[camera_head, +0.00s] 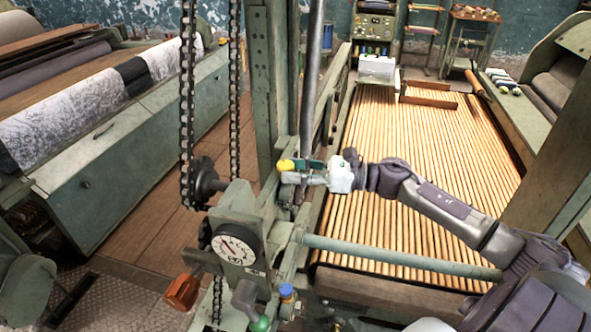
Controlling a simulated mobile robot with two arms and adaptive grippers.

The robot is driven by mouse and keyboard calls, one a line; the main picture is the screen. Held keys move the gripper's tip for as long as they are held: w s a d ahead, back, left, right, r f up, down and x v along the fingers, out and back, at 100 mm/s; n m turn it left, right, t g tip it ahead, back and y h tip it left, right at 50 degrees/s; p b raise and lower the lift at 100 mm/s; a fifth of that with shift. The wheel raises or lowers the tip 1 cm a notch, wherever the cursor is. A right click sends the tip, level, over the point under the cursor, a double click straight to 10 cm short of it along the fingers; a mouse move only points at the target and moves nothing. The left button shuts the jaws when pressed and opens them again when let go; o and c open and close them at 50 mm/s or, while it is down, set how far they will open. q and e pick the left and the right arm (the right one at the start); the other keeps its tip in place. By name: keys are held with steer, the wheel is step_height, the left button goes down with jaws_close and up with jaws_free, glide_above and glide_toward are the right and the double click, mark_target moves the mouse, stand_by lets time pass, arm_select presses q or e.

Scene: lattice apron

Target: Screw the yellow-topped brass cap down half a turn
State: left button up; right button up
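The yellow top of the cap (286,165) shows on the green machine frame, left of the picture's middle. Its brass body is hidden or too small to make out. My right gripper (296,172) reaches in from the right, with its fingertips at the yellow top. The fingers look a little apart, one above the other. I cannot tell whether they touch or hold the cap. My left gripper is not in view.
A round dial (237,247) and a blue-topped cap (286,291) sit below. A green knob (260,324) is at the bottom edge. Chains (187,110) hang at left, and a steel rod (311,80) stands behind the gripper. The slatted lattice (430,170) spreads right.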

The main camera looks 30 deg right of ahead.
steer(key=shift+c, duration=1.2)
steer(key=m+t+h+p, duration=0.3)
steer(key=h, duration=0.1)
steer(key=shift+s+a+r, duration=0.2)
steer(key=shift+s+a, duration=0.05)
steer(key=shift+a, duration=0.05)
steer(key=shift+f+m+t+h+p, duration=0.1)
steer(key=shift+m+t+h+p, duration=0.6)
steer(key=shift+m+h+p, duration=0.15)
steer(key=shift+f, duration=0.1)
steer(key=o, duration=1.1)
steer(key=shift+o, duration=0.2)
steer(key=shift+s, duration=0.1)
